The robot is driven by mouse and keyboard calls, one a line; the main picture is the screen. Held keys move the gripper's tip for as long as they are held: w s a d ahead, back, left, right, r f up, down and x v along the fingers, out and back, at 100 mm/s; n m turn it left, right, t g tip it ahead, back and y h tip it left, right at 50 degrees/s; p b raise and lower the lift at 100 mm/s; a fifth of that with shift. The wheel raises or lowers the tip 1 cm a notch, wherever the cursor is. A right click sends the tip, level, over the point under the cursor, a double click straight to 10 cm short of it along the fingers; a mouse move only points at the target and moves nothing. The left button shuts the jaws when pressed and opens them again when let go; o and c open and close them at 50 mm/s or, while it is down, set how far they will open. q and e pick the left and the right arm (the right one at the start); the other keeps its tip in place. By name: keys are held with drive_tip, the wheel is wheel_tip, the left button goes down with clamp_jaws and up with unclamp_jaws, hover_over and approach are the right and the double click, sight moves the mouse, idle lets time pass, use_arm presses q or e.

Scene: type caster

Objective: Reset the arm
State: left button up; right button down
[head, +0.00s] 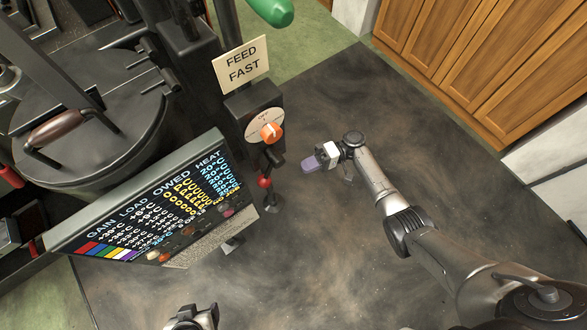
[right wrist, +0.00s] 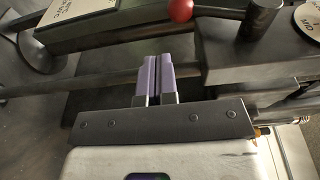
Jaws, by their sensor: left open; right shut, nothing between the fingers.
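My right arm comes in from the lower right of the head view. Its gripper (head: 311,164) has purple fingers and hangs over the dark floor plate, to the right of the machine. In the right wrist view the two purple fingers (right wrist: 154,80) lie side by side, shut, with nothing between them. My left gripper (head: 193,318) shows only in part at the bottom edge of the head view, below the display board. It is open, and its fingertips are largely cut off by the frame. Neither gripper visibly holds anything.
The type caster has a round lidded pot (head: 95,150), a display board (head: 150,215), an orange-knobbed dial (head: 268,132) and a red-ball lever (head: 264,182). The red ball (right wrist: 181,9) also shows in the right wrist view. Wooden cabinets (head: 490,60) stand at the back right.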

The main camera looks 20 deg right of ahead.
drive_tip(key=d, duration=0.2)
drive_tip(key=d+f, duration=0.1)
drive_tip(key=d, duration=0.1)
drive_tip(key=shift+a, duration=0.15)
